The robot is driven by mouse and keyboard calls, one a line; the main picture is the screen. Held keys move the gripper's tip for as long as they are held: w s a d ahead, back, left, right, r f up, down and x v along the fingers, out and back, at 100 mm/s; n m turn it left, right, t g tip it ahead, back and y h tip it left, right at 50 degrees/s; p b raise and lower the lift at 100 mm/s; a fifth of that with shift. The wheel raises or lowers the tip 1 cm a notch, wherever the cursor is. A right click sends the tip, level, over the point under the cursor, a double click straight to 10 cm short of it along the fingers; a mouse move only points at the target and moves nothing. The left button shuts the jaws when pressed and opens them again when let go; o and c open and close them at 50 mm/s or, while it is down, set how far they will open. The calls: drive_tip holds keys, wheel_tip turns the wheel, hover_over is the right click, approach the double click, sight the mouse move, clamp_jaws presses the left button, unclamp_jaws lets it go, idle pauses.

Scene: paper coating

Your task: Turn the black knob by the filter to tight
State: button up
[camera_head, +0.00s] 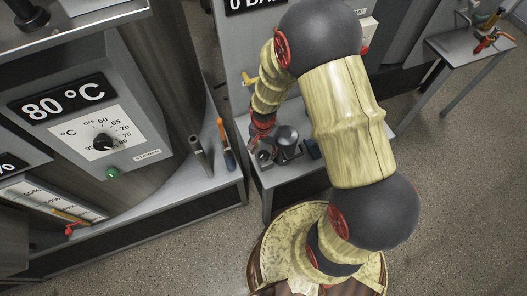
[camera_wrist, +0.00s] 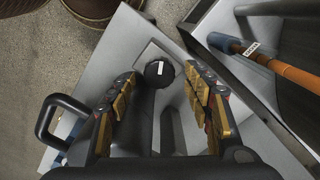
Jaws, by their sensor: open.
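The black knob (camera_wrist: 158,72) is round with a white mark on its face. It sits on a small grey plate in the wrist view. My gripper (camera_wrist: 160,82) is open, one finger on each side of the knob with gaps between; the fingers do not appear to touch it. In the head view my gripper (camera_head: 262,150) is low over a small grey table beside a dark rounded device (camera_head: 287,136), perhaps the filter. I cannot make out the knob there. A black handle (camera_wrist: 52,122) shows at left in the wrist view.
A cabinet with an 80 °C display (camera_head: 62,98) and dial stands at left. A side table (camera_head: 470,48) stands far right. Floor is open at lower right.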

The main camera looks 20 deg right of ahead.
sight(264, 155)
wheel_tip(264, 155, up, 11)
drive_tip(key=shift+f, duration=0.15)
idle(0.6)
drive_tip(key=s+r+n+t+b, duration=0.2)
drive_tip(key=s+r+n, duration=0.3)
drive_tip(key=r, duration=0.5)
drive_tip(key=s+r+n+t+b, duration=0.3)
drive_tip(key=s+r+n+b, duration=0.2)
drive_tip(key=s+r, duration=0.4)
wheel_tip(264, 155, up, 2)
drive_tip(key=shift+s+a+r+t+b, duration=0.1)
drive_tip(key=shift+s+a+t+b, duration=0.2)
drive_tip(key=shift+s, duration=0.1)
